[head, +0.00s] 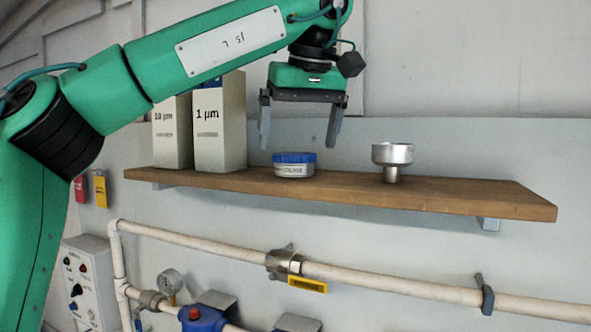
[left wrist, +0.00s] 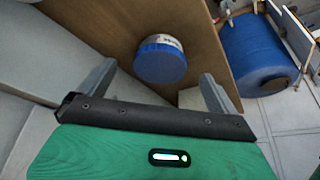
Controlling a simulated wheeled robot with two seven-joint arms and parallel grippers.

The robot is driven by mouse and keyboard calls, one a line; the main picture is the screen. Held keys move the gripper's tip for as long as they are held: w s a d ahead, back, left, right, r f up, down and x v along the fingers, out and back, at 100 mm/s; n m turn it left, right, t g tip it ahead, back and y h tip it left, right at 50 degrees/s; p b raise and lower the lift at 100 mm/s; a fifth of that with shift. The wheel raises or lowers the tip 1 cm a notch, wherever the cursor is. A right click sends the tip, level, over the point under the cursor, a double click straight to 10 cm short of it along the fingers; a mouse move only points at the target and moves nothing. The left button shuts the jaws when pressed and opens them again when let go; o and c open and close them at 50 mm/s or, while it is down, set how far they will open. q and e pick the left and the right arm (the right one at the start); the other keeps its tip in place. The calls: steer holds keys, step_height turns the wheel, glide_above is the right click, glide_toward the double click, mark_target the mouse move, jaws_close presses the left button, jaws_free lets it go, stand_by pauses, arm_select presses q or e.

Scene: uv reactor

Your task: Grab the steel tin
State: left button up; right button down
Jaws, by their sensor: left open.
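A small round tin (head: 294,171) with a blue lid and a pale, labelled side stands upright on the wooden shelf (head: 450,194). The tin (left wrist: 160,60) also shows in the left wrist view, lid toward the camera, between and beyond the fingertips. My left gripper (head: 300,143) is open, pointing down just above the tin, with one finger to each side in the picture. Its fingers (left wrist: 157,75) hold nothing. A shiny steel cup on a narrow stem (head: 392,155) stands to the right on the shelf. My right gripper is out of view.
Two tall white boxes, marked 10 µm (head: 172,135) and 1 µm (head: 220,125), stand left of the tin, close to my left gripper. The wall is behind the shelf. A pale pipe (head: 390,280) runs below. The shelf's right end is clear.

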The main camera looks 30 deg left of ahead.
mark_target(295, 154)
arm_select(q)
steer(key=shift+w+a+f, duration=0.1)
steer(key=shift+a+f, duration=0.1)
steer(key=shift+f, duration=0.1)
steer(key=f+p, duration=0.1)
steer(key=w+a+f, duration=0.1)
steer(key=shift+w+a+f+p, duration=0.2)
steer(key=shift+a+f+p, duration=0.05)
steer(key=shift+f+p, duration=0.1)
steer(key=shift+w+a+f, duration=0.15)
steer(key=shift+f, duration=0.2)
steer(key=shift+s+d+r, duration=0.1)
steer(key=shift+s+d, duration=0.1)
steer(key=c, duration=1.1)
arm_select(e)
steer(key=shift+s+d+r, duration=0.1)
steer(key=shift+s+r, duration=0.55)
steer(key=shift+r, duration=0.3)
